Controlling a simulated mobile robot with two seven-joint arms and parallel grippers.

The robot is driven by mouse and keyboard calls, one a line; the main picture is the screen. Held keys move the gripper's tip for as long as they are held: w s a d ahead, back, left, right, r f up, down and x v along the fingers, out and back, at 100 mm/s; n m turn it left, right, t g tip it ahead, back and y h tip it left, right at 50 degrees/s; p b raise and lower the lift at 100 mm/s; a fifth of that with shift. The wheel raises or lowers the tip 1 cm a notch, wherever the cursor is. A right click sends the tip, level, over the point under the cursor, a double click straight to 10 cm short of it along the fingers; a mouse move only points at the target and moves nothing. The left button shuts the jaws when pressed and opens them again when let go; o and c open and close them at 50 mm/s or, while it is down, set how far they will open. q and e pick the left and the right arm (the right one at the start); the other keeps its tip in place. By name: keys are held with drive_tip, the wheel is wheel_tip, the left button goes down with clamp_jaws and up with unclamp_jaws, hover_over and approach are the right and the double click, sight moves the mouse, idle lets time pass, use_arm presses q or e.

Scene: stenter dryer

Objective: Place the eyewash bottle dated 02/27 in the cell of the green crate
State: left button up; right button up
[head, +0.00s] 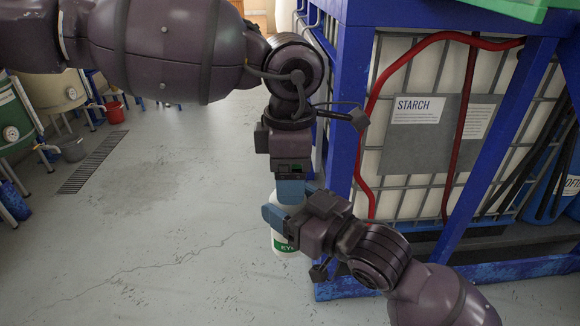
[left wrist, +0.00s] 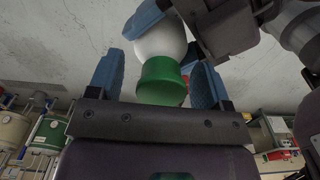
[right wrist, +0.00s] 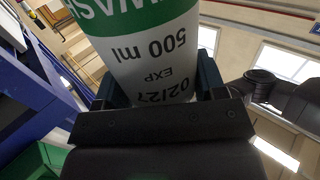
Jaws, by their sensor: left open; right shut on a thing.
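The white eyewash bottle (head: 283,243) with a green label hangs above the floor in the head view. The right wrist view shows its print "500 ml EXP 02/27" on the bottle (right wrist: 150,50). My right gripper (head: 283,212) is shut on the bottle's body. My left gripper (head: 291,190) points down from above and is open. In the left wrist view its blue fingers stand on either side of the green cap (left wrist: 161,82); contact cannot be told. A green rim, seemingly the green crate (head: 505,8), shows at the top right; its cells are out of view.
A blue frame (head: 345,100) with a caged white tank labelled STARCH (head: 418,108) stands close to the right of both grippers. Drums, a red bucket (head: 115,112) and a floor grate (head: 92,163) are at the left. The floor between is open.

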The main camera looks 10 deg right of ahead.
drive_tip(key=shift+r, duration=0.1)
use_arm(q)
drive_tip(key=c, duration=1.2)
drive_tip(key=shift+r, duration=0.1)
clamp_jaws()
use_arm(e)
drive_tip(key=o, duration=1.3)
drive_tip(key=shift+o, duration=0.3)
drive_tip(key=shift+s+d, duration=0.1)
